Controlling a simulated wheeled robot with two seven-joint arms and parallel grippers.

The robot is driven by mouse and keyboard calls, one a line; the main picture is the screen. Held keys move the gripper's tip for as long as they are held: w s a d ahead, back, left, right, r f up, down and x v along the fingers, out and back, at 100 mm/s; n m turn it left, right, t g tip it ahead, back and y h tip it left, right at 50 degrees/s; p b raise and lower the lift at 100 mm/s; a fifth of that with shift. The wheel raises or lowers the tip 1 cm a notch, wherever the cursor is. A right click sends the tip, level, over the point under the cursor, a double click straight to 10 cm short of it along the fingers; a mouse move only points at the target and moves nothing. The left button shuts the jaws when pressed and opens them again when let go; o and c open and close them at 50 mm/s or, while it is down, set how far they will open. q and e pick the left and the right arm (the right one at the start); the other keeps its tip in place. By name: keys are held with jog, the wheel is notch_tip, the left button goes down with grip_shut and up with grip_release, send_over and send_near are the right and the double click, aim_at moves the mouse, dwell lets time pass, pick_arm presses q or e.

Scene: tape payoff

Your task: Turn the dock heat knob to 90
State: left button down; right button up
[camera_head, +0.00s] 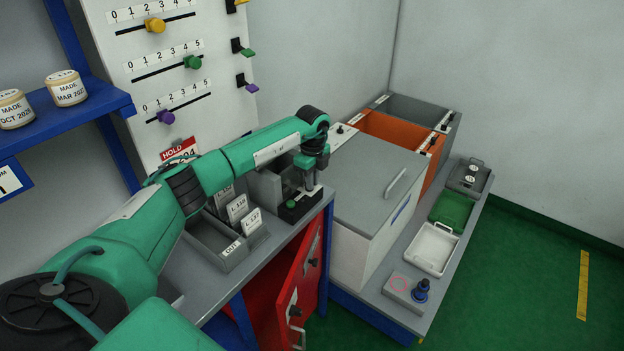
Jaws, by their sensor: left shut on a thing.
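A small black dock (299,208) with a pale top patch sits at the right end of the grey bench. My left arm reaches across from the lower left, and my left gripper (309,188) points down over the dock. Its fingers are shut at the dock's top, on what appears to be the dock heat knob. The fingers mostly hide the knob, so its setting cannot be read. My right gripper is not in view.
A grey tray (222,240) with label cards stands left of the dock. A red cabinet door (300,283) hangs open below. A lidded grey chest (375,180) stands to the right. Slider knobs are on the wall board (215,100).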

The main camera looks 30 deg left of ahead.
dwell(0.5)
pick_arm(q)
jog(key=c, duration=1.7)
grip_release()
jog(key=shift+c, duration=0.2)
notch_tip(320, 180, up, 14)
jog(key=b, duration=0.3)
jog(key=shift+f, duration=0.1)
